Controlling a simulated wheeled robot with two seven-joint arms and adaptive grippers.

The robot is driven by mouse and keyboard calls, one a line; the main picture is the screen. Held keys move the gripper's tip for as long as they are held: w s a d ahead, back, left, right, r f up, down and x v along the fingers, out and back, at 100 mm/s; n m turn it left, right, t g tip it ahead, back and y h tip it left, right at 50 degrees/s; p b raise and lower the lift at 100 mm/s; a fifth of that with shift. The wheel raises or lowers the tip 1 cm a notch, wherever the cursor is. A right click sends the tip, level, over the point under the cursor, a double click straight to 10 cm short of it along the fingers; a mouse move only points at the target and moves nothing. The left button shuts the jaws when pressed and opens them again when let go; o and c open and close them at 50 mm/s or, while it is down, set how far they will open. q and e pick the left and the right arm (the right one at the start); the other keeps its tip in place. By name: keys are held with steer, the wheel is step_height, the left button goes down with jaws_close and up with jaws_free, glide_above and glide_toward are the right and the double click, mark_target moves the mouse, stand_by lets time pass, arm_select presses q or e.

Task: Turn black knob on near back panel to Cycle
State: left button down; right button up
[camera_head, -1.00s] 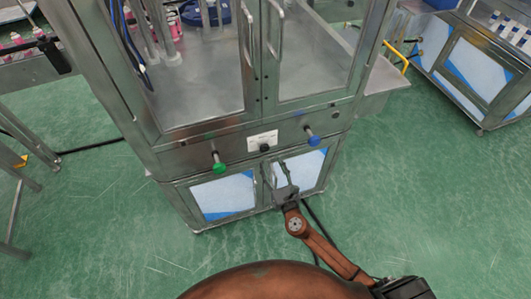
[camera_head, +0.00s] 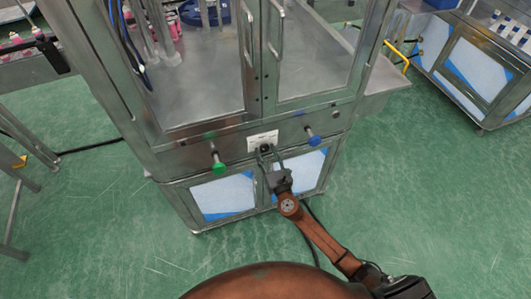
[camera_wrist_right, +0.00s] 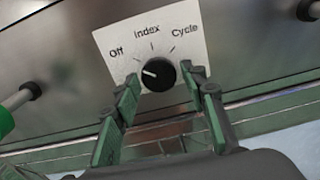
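The black knob (camera_wrist_right: 158,75) sits on a white label plate (camera_wrist_right: 180,42) marked Off, Index and Cycle. Its white mark points left, roughly toward Off. In the head view the knob (camera_head: 265,148) is small on the front panel of the steel cabinet. My right gripper (camera_head: 268,158) is in front of and just below it. In the right wrist view my right gripper (camera_wrist_right: 164,82) is open, with one green finger on each side of the knob. Gaps show between fingers and knob; depth contact cannot be told. My left gripper is not in view.
A green push button (camera_head: 219,168) is left of the knob and a blue one (camera_head: 314,141) is right of it, both sticking out. Cabinet door handles (camera_head: 279,35) are above. Green floor (camera_head: 400,200) is open on the right.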

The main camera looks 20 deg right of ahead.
steer(key=c, duration=0.8)
steer(key=shift+a, duration=0.1)
steer(key=shift+c, duration=0.4)
